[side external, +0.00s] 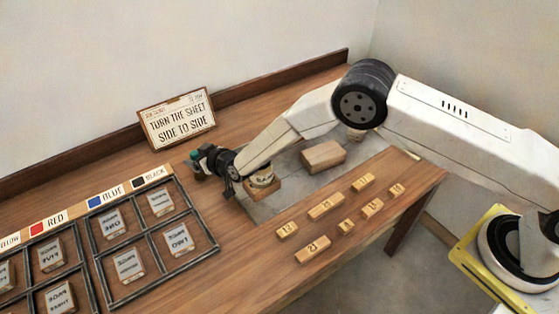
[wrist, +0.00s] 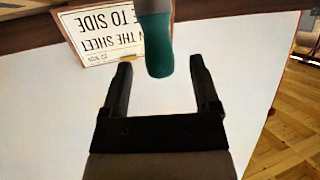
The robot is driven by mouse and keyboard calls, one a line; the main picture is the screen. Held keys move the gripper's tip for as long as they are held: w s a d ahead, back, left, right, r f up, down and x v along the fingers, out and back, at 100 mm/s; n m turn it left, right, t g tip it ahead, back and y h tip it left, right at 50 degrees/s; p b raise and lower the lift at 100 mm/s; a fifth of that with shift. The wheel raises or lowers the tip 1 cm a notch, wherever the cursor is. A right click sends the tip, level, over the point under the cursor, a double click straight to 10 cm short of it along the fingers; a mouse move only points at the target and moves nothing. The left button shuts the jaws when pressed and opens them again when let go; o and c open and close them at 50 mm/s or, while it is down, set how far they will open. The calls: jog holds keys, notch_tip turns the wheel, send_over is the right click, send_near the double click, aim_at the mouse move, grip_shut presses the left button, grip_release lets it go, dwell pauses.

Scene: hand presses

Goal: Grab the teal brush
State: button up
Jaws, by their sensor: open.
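The teal brush (wrist: 159,55) comes down from the top edge of the wrist view, with a grey part above and a rounded teal end below. The teal end lies in the gap between the fingertips of my gripper (wrist: 161,66), with space on both sides. Both fingers are apart and nothing is clasped. In the side external view, a small teal patch of the brush (side external: 194,155) shows at the tip of my gripper (side external: 200,165), above the back of the bench. The rest of the brush is hidden or too small to make out there.
A sign card (side external: 177,117) stands behind the gripper, near the back rail (side external: 85,152). Framed trays (side external: 187,262) hold lettered blocks at left. A wooden block (side external: 323,156) and several numbered blocks (side external: 326,205) lie to the right.

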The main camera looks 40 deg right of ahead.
jog(key=shift+x, duration=1.05)
grip_shut()
